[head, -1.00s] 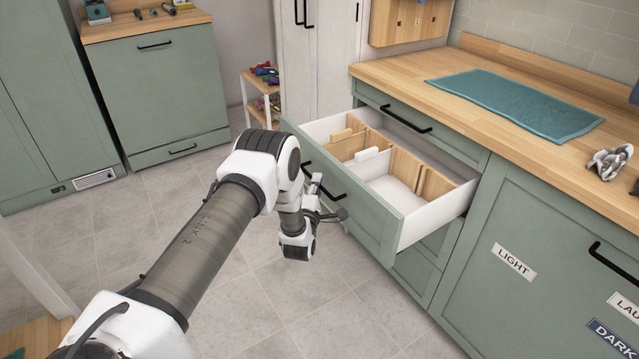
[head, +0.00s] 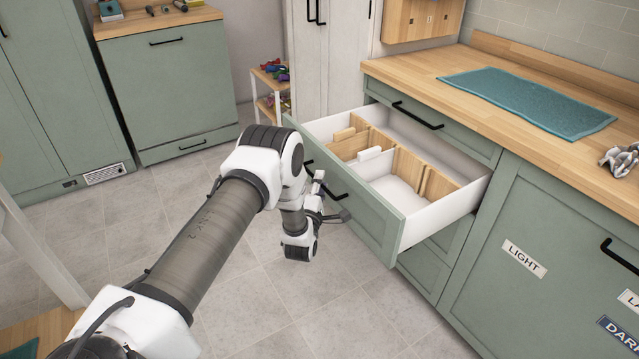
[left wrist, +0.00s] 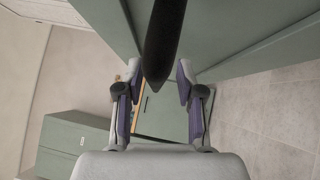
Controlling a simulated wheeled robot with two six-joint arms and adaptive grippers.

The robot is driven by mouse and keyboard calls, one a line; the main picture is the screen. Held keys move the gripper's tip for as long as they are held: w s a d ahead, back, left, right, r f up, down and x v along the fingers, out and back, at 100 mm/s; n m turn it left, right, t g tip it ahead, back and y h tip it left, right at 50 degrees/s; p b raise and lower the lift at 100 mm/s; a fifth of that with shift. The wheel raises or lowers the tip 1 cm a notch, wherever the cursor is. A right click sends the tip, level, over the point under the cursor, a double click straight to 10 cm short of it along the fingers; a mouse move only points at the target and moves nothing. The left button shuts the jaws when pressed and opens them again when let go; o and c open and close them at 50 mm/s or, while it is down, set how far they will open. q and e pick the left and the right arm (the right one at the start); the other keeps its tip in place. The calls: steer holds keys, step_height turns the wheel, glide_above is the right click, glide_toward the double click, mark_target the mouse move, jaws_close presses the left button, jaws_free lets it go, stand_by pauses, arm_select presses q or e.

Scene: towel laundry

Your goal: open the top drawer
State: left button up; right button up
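The green cabinet has a shut uppermost drawer (head: 455,135) with a black handle, right under the worktop. The drawer below it (head: 375,222) stands pulled out, showing wooden dividers and white inner walls. My left gripper (head: 335,212) is at the front of this open drawer, by its black handle (head: 333,182). In the left wrist view a dark bar, the handle (left wrist: 165,35), runs between the two fingers (left wrist: 159,75), which sit close on either side of it. The exact contact is partly hidden. My right gripper is not in view.
A wooden worktop (head: 420,70) with a teal towel (head: 525,100) lies above the drawers. A cabinet door labelled LIGHT (head: 524,258) is at right. A small shelf (head: 268,95) and another green cabinet (head: 170,90) stand behind. The tiled floor left of the drawer is clear.

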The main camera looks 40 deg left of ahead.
arm_select(q)
steer(key=shift+s, duration=0.2)
steer(key=v, duration=1.1)
steer(key=shift+s+d, duration=0.2)
steer(key=shift+s, duration=0.05)
